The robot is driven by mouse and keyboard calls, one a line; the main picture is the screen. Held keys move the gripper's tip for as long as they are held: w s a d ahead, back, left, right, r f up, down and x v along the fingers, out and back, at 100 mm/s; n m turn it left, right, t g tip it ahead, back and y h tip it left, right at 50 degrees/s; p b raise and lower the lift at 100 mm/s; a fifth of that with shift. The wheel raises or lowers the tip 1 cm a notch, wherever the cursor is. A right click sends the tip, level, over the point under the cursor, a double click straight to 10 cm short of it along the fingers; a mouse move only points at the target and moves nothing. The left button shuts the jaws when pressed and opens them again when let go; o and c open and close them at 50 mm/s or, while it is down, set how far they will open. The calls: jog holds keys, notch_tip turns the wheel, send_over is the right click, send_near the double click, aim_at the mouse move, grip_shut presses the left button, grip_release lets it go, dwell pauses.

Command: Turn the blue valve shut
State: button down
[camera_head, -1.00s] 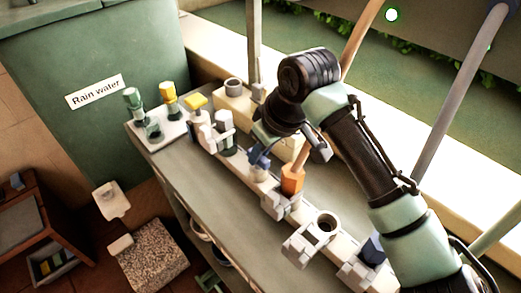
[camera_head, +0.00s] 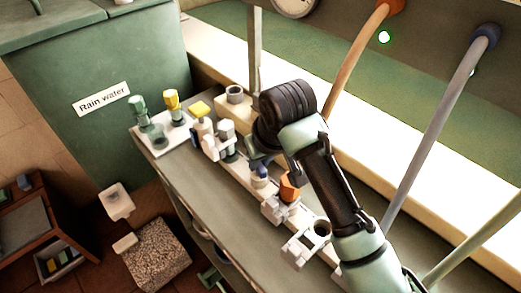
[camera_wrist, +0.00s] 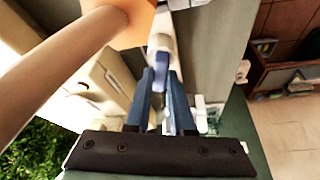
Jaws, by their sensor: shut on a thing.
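The blue valve (camera_head: 261,170) stands on the pale pipe run along the bench, just left of the orange hose fitting (camera_head: 289,187). My gripper (camera_head: 257,163) reaches down to it from above and partly hides it in the head view. In the wrist view the two blue-grey fingers (camera_wrist: 167,95) are on both sides of the narrow blue handle (camera_wrist: 160,86), shut on it. A pale round part of the pipe shows just beyond the fingertips. The handle's exact angle is hard to tell.
An orange hose (camera_head: 350,62) rises close beside my gripper and crosses the left of the wrist view (camera_wrist: 60,68). A grey hose (camera_head: 440,110) stands farther right. The green tank is behind.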

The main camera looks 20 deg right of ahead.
jog(key=m+p, duration=0.1)
jog(key=m+h+p, duration=0.1)
jog(key=p, duration=0.1)
jog(key=m+p, duration=0.1)
jog(key=p, duration=0.1)
jog(key=shift+a+r+m, duration=0.3)
jog(key=shift+r, duration=0.05)
jog(key=m+h+p, duration=0.1)
jog(key=m+p, duration=0.2)
jog(key=p, duration=0.1)
jog(key=shift+f+m+g+h+p, duration=0.15)
jog(key=shift+m+g+h+p, duration=0.15)
jog(key=shift+g+h, duration=0.1)
jog(key=m+g+h+p, duration=0.1)
jog(key=m+p, duration=0.1)
jog(key=m, duration=0.1)
jog(key=shift+w+f+m, duration=0.1)
jog(key=shift+w+m, duration=0.05)
jog(key=shift+m, duration=0.15)
jog(key=shift+f+m+g+h, duration=0.1)
jog(key=shift+m+g+h, duration=0.3)
jog(key=shift+m, duration=1.2)
jog(key=c, duration=0.8)
grip_release()
